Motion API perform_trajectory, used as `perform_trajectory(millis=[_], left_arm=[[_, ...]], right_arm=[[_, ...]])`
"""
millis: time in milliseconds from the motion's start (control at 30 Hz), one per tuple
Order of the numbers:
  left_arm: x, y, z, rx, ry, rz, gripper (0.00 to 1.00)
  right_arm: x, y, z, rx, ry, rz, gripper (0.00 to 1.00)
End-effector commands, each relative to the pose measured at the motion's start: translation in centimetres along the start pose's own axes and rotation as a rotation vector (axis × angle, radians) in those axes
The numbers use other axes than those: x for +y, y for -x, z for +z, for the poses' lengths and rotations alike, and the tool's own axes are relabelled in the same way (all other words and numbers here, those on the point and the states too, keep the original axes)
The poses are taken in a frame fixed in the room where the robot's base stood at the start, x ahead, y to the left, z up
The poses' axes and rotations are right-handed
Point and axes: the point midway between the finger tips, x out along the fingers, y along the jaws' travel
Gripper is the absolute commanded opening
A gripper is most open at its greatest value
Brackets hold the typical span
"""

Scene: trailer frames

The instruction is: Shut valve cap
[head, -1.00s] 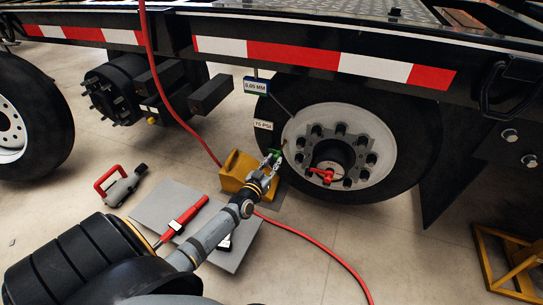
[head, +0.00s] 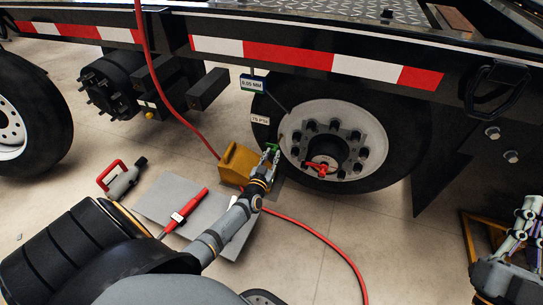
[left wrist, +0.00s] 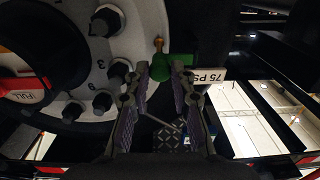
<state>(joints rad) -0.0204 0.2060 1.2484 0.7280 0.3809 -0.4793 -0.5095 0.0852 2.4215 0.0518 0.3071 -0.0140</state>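A small green piece, which looks like the valve cap (left wrist: 182,61), is by the brass valve stem (left wrist: 158,44) beside the wheel rim. In the left wrist view it lies at and behind my left fingertips; I cannot tell whether it touches them. In the head view green also shows at the left fingertips (head: 260,147). My left gripper (head: 270,151) is open, its fingers apart, just left of the wheel (head: 335,145). Whether the cap sits on the stem is too small to tell. My right gripper (head: 528,218) is at the right edge, partly cut off.
A yellow chock (head: 237,163) stands by the tyre, below a "75 PSI" tag (left wrist: 208,78). A red hose (head: 310,232) crosses the floor. A grey mat (head: 155,199) bears a red tool (head: 183,212). Red-handled hub part (head: 318,168) sticks out right of my left gripper.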

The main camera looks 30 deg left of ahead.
Motion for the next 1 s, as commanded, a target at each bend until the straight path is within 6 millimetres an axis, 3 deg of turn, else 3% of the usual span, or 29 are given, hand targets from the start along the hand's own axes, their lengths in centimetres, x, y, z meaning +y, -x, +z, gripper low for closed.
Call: perform_trajectory(millis=[33, 167, 533, 1000], left_arm=[[-0.1, -0.1, -0.2, 0.005, 0.0, -0.002, 0.29], [-0.1, -0.1, -0.1, 0.003, 0.0, -0.001, 0.46], [0.0, 0.7, 0.1, -0.002, 0.001, 0.0, 0.46], [-0.1, 10.7, 0.1, -0.001, 0.0, 0.0, 0.46]], right_arm=[[0.0, 0.0, 0.0, 0.001, 0.0, 0.0, 0.0], [0.0, 0.0, 0.0, 0.001, 0.0, 0.0, 0.0], [0.0, -0.1, -0.2, 0.006, 0.0, 0.0, 0.0], [0.0, 0.0, -0.1, 0.004, 0.0, 0.0, 0.0]])
